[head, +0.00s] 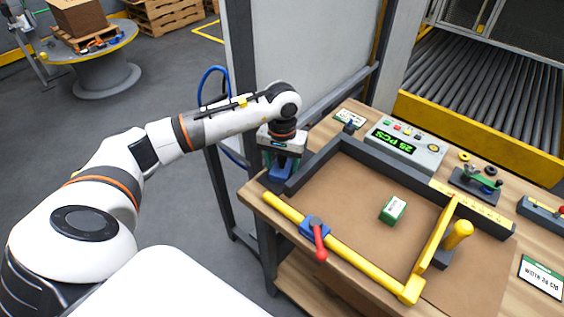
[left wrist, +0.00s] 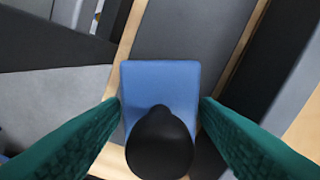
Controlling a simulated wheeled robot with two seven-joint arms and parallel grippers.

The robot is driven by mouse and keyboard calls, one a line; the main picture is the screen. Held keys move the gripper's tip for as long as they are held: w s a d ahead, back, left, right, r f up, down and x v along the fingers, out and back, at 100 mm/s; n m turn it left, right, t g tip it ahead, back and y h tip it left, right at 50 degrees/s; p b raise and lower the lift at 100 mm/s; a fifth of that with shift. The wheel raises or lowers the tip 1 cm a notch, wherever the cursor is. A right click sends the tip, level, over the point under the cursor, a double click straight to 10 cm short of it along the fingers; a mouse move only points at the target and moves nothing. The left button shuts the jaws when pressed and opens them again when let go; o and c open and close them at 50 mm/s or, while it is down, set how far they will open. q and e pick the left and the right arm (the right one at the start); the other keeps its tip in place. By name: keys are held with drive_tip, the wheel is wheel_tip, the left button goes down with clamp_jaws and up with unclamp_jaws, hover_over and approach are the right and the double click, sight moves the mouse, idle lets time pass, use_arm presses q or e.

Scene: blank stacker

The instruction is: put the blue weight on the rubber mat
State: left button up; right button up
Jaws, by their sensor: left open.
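The blue weight (left wrist: 160,78) has a flat blue block and a round black knob. In the left wrist view it sits between the green fingers of my left gripper (left wrist: 160,104), which is open, with a finger close to each side. In the head view my left gripper (head: 283,150) points down over the left end of the bench, and some blue of the weight (head: 282,168) shows below it. A dark grey flat surface, apparently the rubber mat (left wrist: 188,32), lies under and beyond the weight. The arm and gripper hide much of the mat in the head view.
A grey rail (head: 330,158) stands beside the gripper, edging a brown board. The board holds a green-and-white box (head: 393,209), a yellow bar with a red-handled clamp (head: 317,236) and a yellow stop (head: 436,240). A display reading 25 PCS (head: 405,143) stands behind.

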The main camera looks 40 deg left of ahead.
sight(282, 157)
use_arm(q)
wheel_tip(282, 157, up, 12)
drive_tip(key=shift+r+b, duration=0.1)
drive_tip(key=shift+b, duration=0.65)
